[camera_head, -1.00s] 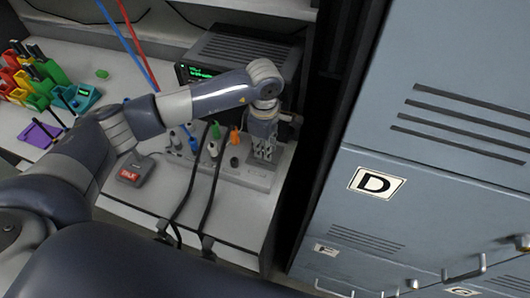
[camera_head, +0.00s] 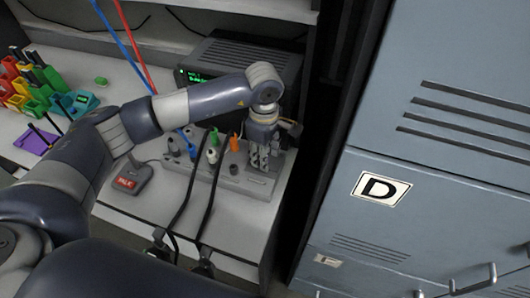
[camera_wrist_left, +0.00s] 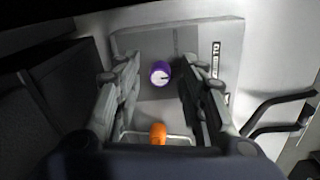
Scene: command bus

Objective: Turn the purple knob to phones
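The purple knob (camera_wrist_left: 160,73) shows in the left wrist view on a grey panel (camera_wrist_left: 147,46), with a white top and a dark pointer mark. My left gripper (camera_wrist_left: 160,88) is open, with one finger on each side of the knob and visible gaps between. In the head view my left gripper (camera_head: 263,160) points down at the right end of the grey panel (camera_head: 228,181) and hides the purple knob there. A printed label (camera_wrist_left: 215,62) is partly visible right of the knob; the word "phones" cannot be read. My right gripper is not in view.
An orange knob (camera_head: 234,143) and green, white and dark knobs stand on the panel left of my gripper. A radio unit (camera_head: 225,62) stands behind. Black cables (camera_head: 183,205) run over the desk front. Blue-grey lockers (camera_head: 440,215) are at right.

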